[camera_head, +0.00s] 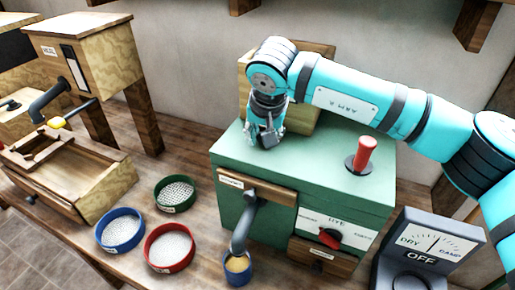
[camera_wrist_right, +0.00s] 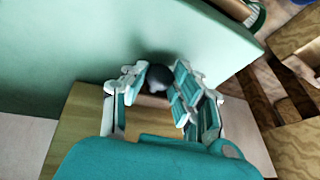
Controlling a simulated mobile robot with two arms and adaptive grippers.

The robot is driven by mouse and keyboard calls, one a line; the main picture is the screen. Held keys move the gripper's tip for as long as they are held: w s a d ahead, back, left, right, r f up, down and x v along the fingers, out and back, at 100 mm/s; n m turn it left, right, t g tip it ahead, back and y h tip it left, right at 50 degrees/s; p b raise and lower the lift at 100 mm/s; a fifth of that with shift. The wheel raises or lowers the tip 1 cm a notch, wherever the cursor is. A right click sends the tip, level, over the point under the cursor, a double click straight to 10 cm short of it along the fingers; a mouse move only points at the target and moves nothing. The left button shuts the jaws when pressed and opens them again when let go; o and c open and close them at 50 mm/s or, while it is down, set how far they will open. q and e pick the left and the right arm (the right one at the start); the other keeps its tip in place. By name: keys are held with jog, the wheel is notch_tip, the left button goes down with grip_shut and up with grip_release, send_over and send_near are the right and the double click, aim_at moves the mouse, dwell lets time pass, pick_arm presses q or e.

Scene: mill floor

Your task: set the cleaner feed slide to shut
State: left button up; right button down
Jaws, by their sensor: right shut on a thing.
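The green machine (camera_head: 300,170), with a wooden hopper (camera_head: 312,100) on its top at the back, stands right of centre in the head view. My right gripper (camera_head: 268,138) points down over the machine's top, in front of the hopper. In the right wrist view its fingers (camera_wrist_right: 165,95) are closed around a dark round knob (camera_wrist_right: 158,76) beside a wooden face (camera_wrist_right: 75,130). This knob seems to belong to the feed slide; the slide's own plate and position are hidden by the gripper. My left gripper is not in view.
A red upright handle (camera_head: 365,152) stands on the machine's top, right of my gripper. Its front has a spout (camera_head: 243,225) over a blue cup (camera_head: 237,272) and a red dial (camera_head: 330,238). Blue (camera_head: 120,228), red (camera_head: 168,249) and green (camera_head: 176,191) round sieves lie left. A DRY/DAMP meter (camera_head: 430,245) stands right.

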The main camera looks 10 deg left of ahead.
jog(key=shift+w+d+r, duration=0.1)
jog(key=shift+w+d, duration=0.2)
jog(key=shift+w, duration=0.55)
jog(key=shift+s+a+r, duration=0.1)
jog(key=shift+a, duration=0.05)
jog(key=c, duration=1.4)
grip_release()
jog(key=o, duration=0.4)
jog(key=shift+c, duration=0.2)
jog(key=shift+s+r, duration=0.1)
jog(key=shift+r, duration=0.05)
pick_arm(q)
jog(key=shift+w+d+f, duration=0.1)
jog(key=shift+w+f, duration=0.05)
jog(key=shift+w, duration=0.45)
pick_arm(e)
jog(key=v, duration=1.1)
jog(key=shift+s+r, duration=0.2)
jog(key=shift+r, duration=0.05)
